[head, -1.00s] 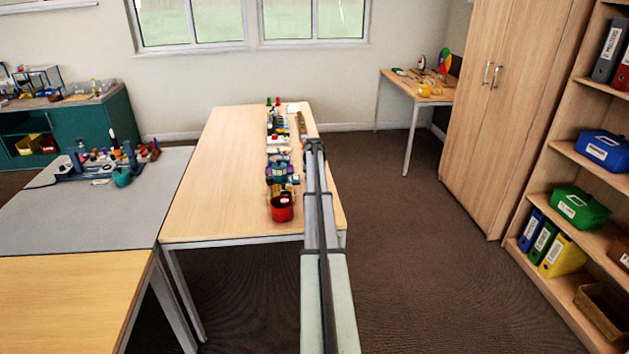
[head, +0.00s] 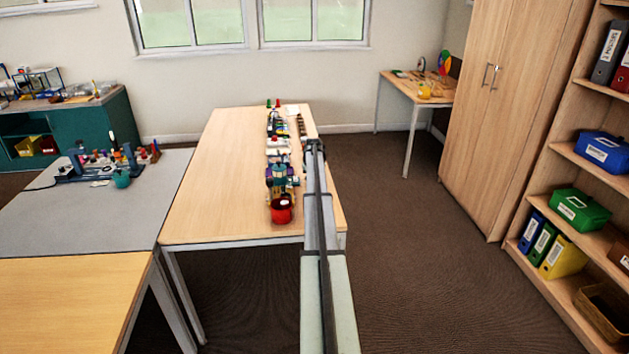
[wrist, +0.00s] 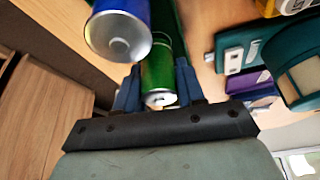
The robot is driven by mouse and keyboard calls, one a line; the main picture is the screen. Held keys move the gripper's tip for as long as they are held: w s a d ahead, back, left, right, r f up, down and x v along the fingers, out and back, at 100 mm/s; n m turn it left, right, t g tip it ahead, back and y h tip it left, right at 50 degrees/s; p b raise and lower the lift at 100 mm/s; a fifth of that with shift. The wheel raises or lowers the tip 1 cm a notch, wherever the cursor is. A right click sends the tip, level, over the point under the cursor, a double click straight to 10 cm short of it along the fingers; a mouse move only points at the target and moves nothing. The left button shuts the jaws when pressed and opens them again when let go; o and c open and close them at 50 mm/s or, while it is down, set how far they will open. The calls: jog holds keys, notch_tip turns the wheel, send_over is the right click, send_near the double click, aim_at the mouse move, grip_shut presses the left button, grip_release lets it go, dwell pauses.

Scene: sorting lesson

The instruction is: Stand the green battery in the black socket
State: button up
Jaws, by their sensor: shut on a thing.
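In the wrist view my gripper (wrist: 157,78) is shut on the green battery (wrist: 158,62), whose silver end faces the camera between the two blue fingers. A blue battery (wrist: 118,35) with a silver end stands close beside it at the upper left. In the head view the end of my arm hangs over the crowded strip of the long wooden table (head: 215,180), and the battery cannot be made out there. I cannot pick out the black socket for certain in either view.
In the wrist view a teal object (wrist: 235,62) with pale panels and a purple piece (wrist: 250,105) lie to the right. In the head view a red pot (head: 281,212) stands at the near end of a row of items. The table's left half is clear.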

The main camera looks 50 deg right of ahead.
notch_tip(320, 180, up, 8)
jog(key=shift+r, duration=0.1)
jog(key=shift+w+a+r, duration=0.1)
jog(key=shift+r, duration=0.15)
jog(key=w+a+n, duration=0.1)
jog(key=w+a, duration=0.4)
jog(key=a, duration=0.5)
jog(key=s+a+m, duration=0.1)
jog(key=s+a, duration=0.2)
jog(key=a, duration=0.3)
jog(key=shift+a, duration=0.2)
jog(key=shift+s+f, duration=0.1)
jog(key=shift+f, duration=2.75)
jog(key=shift+f, duration=0.15)
